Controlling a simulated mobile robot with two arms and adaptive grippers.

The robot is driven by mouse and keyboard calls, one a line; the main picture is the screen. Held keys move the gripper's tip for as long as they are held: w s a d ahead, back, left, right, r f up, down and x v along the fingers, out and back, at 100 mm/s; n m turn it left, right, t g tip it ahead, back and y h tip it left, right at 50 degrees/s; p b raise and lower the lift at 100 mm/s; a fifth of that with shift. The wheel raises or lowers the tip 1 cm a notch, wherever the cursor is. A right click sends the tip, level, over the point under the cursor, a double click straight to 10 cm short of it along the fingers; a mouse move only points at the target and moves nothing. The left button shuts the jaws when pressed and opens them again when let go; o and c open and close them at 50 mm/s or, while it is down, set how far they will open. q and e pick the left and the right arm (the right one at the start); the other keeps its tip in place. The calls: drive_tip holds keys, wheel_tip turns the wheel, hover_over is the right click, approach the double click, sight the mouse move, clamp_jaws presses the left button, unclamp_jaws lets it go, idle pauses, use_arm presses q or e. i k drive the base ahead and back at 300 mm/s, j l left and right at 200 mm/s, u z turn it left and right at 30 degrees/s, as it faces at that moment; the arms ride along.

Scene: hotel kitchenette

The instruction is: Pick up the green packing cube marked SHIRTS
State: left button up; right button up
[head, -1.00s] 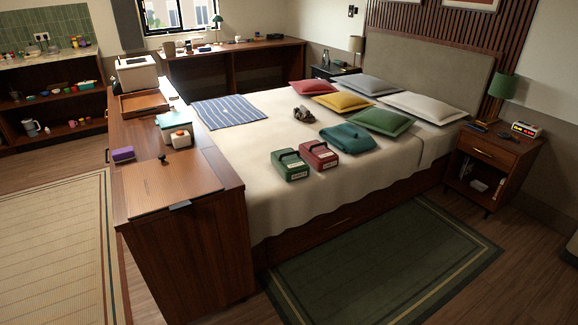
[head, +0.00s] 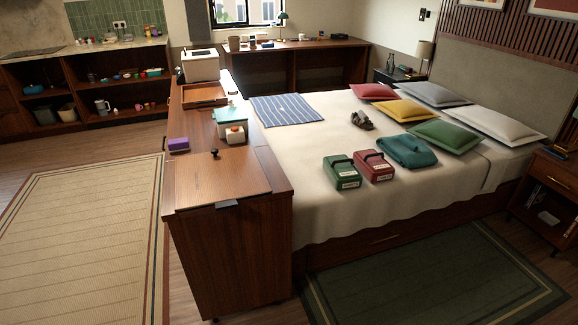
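The green packing cube (head: 341,173) sits upright on the bed (head: 322,212), near its front edge. It has a dark handle on top and a white label on its front, too small to read. A red packing cube (head: 374,167) of like shape stands close beside it on the right, also with a white label. Neither of my grippers shows in the head view.
A folded teal blanket (head: 407,151) lies right of the cubes, with several pillows behind. A wooden cabinet (head: 232,255) stands along the bed's left side. Open floor lies on the beige rug (head: 80,240) and the dark green rug (head: 430,285).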

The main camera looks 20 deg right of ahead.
sight(341, 170)
drive_tip(key=i+l+u, duration=0.35)
drive_tip(key=l, duration=0.55)
drive_tip(key=l+u, duration=0.35)
drive_tip(key=l, duration=0.5)
drive_tip(key=i+l+u, duration=0.1)
drive_tip(key=l+u, duration=0.25)
drive_tip(key=l, duration=0.65)
